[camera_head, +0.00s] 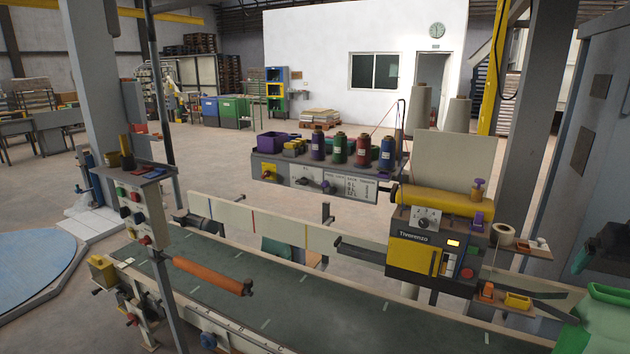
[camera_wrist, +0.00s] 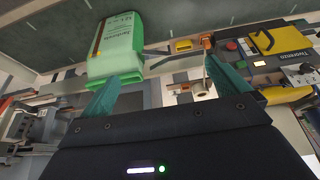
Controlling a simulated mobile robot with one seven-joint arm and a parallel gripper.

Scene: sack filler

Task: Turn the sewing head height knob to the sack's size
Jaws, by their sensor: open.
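The yellow and grey sewing head (camera_head: 425,255) stands over the conveyor, right of centre in the head view. A round knob (camera_head: 425,220) on a pale dial plate is on its front; its setting is too small to read. The head also shows at the right of the wrist view, with the knob (camera_wrist: 302,77) near the edge.
A panel (camera_head: 315,183) left of the head carries more knobs, a chart and several thread spools. The conveyor belt (camera_head: 270,290) runs below. A control post (camera_head: 135,210) stands at left. Small trays (camera_head: 517,300) and red and green buttons sit beside the head.

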